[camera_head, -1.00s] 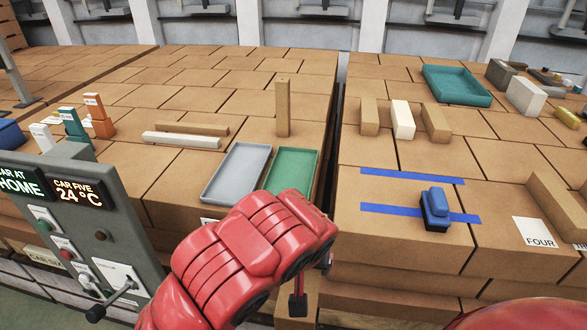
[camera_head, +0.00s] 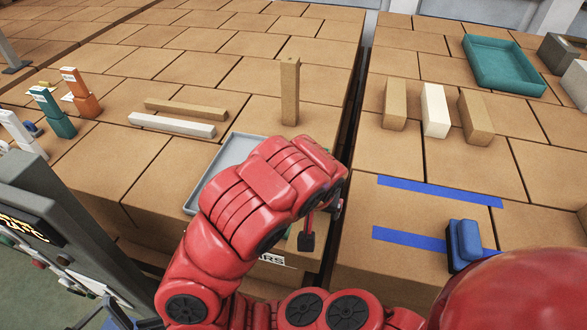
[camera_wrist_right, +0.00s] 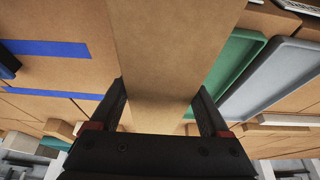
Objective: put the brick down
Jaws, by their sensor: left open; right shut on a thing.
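In the right wrist view a long plain brown brick (camera_wrist_right: 165,45) fills the upper middle. My right gripper (camera_wrist_right: 160,92) is shut on it, one dark finger on each side. In the head view a red arm bends up through the lower middle, with one dark fingertip (camera_head: 306,240) pointing down over the near end of the green tray (camera_wrist_right: 232,62). The held brick is hard to pick out there against the brown boxes. Whether its lower end touches anything is hidden. I cannot make out a separate left gripper.
A grey tray (camera_head: 212,165) lies left of the arm. Blue tape strips (camera_head: 440,190) and a blue block (camera_head: 464,240) lie to the right. An upright brown brick (camera_head: 290,92) stands behind. Three short bricks, the middle one white (camera_head: 435,110), and a teal tray (camera_head: 500,65) are farther right.

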